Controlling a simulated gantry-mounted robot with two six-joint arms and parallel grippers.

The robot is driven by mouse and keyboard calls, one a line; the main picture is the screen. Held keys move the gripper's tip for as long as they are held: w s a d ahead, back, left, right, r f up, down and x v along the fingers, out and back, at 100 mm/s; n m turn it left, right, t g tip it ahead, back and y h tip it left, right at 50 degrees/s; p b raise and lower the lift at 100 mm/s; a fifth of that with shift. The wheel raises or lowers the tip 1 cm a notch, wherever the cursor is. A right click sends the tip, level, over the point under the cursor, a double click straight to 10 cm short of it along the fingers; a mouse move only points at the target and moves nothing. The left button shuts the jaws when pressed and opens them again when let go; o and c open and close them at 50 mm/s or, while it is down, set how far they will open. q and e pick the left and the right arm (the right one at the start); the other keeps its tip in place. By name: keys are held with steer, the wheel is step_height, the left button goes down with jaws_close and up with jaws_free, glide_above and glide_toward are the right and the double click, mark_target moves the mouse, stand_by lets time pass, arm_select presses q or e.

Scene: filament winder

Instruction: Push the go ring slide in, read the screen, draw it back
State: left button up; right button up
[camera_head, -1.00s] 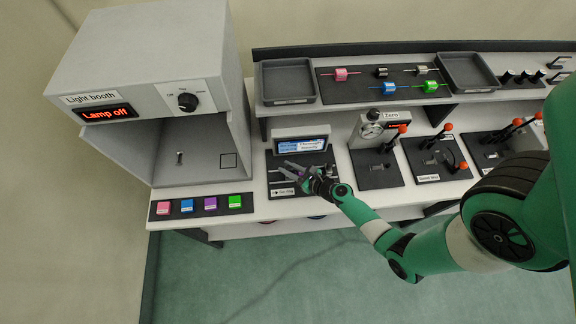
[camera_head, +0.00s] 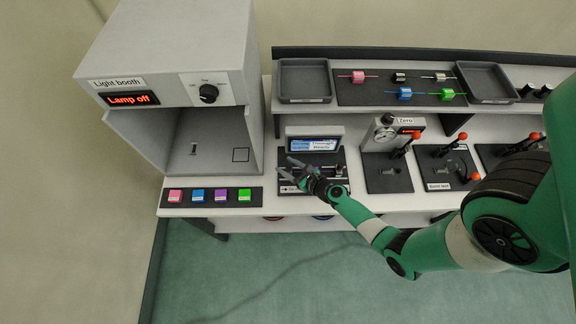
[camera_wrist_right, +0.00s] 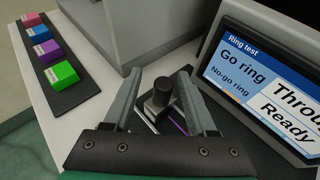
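The ring test station (camera_head: 300,187) has a screen (camera_head: 314,145) at its back. In the right wrist view the screen (camera_wrist_right: 262,80) reads "Ring test", with "Go ring" beside "Throu…", cut off at the edge, and "No-go ring" beside "Ready". In the head view the words look like "Through" and "Ready". My right gripper (camera_head: 290,167) is over the station's left part. In the right wrist view its fingers (camera_wrist_right: 158,85) are spread, with the slide's black knob (camera_wrist_right: 162,92) showing between them. A thin purple strip shows beside the knob. Contact cannot be told. My left gripper is not in view.
The light booth (camera_head: 180,60) stands at left, reading "Lamp off". Several coloured blocks sit on a strip (camera_head: 210,205) before it. The Zero gauge station (camera_head: 388,172) and red-tipped levers are at right. Trays (camera_head: 305,98) and coloured spools are on the raised shelf.

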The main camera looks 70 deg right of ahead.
steer(key=p+v, duration=0.1)
steer(key=v, duration=1)
steer(key=shift+s+p, duration=0.35)
steer(key=shift+a+r, duration=0.1)
